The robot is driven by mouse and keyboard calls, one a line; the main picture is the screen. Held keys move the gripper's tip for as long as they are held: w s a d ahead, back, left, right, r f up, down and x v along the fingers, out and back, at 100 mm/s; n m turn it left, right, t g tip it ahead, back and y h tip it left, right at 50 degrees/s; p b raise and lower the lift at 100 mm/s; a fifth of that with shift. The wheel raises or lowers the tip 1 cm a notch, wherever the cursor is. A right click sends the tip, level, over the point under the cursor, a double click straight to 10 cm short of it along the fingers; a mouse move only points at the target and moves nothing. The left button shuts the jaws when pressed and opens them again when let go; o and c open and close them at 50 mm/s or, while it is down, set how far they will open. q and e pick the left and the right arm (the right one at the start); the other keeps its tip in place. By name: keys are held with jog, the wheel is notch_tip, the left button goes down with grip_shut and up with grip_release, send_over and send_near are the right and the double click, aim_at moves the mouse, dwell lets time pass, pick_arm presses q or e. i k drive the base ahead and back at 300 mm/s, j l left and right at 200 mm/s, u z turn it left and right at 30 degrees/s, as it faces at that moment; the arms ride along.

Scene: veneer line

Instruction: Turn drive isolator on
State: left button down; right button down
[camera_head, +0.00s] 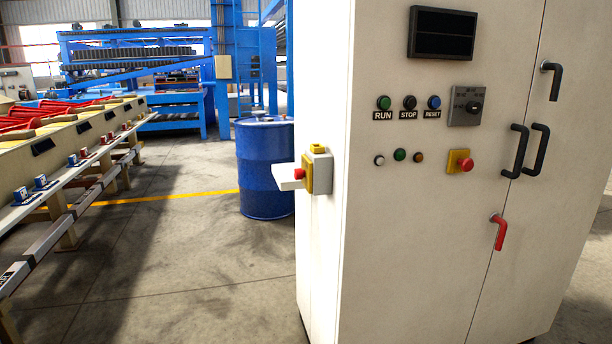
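A tall cream control cabinet (405,240) fills the right half of the view. On its front is a grey plate with a black rotary switch (467,106). A red lever handle (499,232) sits lower down beside the door seam, its grip hanging down at a slight slant. No readable label shows which of these is the drive isolator. A red mushroom button on a yellow plate (460,162) is between them. Green RUN (384,102), black STOP (410,102) and blue RESET (434,102) buttons are in a row. Neither of my grippers is in view.
A yellow and grey box with a red button (318,170) juts from the cabinet's left side, with a pale flat piece beside it. A blue drum (264,168) stands behind. A long conveyor (75,150) runs along the left. The floor between is clear.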

aim_at(300, 173)
jog(key=i+j, duration=0.4)
jog(key=i+j+z, duration=0.1)
jog(key=i+j, duration=0.3)
jog(key=j, duration=0.15)
jog(key=i+j+z, duration=0.1)
jog(key=i+j, duration=0.25)
jog(key=j, duration=0.15)
